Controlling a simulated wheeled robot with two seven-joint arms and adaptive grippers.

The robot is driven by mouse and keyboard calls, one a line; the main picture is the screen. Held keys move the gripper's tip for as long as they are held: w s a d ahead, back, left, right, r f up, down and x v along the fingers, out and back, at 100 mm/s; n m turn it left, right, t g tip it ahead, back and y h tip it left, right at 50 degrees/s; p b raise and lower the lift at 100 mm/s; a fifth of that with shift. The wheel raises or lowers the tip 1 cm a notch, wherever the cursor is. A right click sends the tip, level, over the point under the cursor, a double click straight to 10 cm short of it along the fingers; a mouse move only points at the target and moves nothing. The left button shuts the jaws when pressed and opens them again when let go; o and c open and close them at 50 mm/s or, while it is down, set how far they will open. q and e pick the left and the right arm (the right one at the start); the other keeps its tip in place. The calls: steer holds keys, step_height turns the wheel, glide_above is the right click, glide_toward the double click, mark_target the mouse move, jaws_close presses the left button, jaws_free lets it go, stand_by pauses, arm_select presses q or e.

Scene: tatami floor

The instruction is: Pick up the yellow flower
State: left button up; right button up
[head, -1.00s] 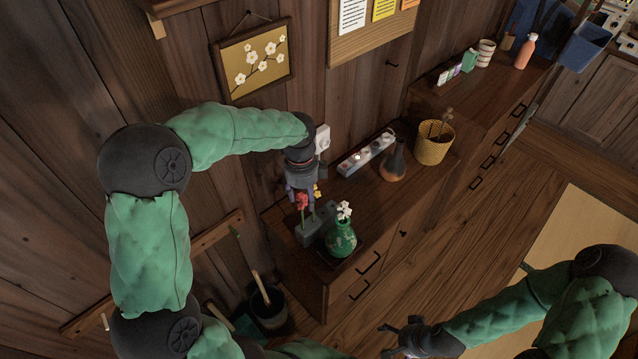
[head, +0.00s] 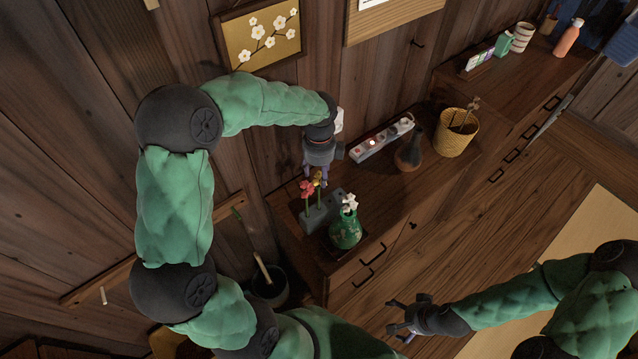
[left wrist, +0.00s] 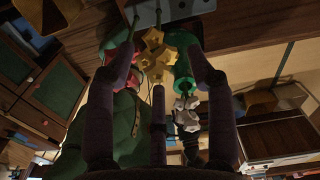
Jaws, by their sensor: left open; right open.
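The yellow flower (head: 318,176) stands upright in a grey block holder (head: 313,217) on the wooden cabinet, beside a red flower (head: 306,188). My left gripper (head: 316,170) is open just above and behind the yellow flower, pointing down. In the left wrist view the yellow flower (left wrist: 156,58) shows between the spread fingers; I cannot tell whether they touch it. The red flower's bloom is partly hidden behind the left finger there. My right gripper (head: 393,317) is open and empty, low in front of the cabinet, far from the flowers.
A green vase (head: 346,232) with white flowers stands close to the holder's right. A power strip (head: 382,138), dark flask (head: 409,153) and yellow basket (head: 456,132) stand farther along the cabinet. The wall is close behind my left gripper. The floor at right is clear.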

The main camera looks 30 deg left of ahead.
arm_select(q)
step_height(320, 180, down, 5)
steer(key=shift+s+r+b, duration=0.1)
steer(key=shift+s+b, duration=0.05)
steer(key=shift+b, duration=0.5)
steer(key=c, duration=0.9)
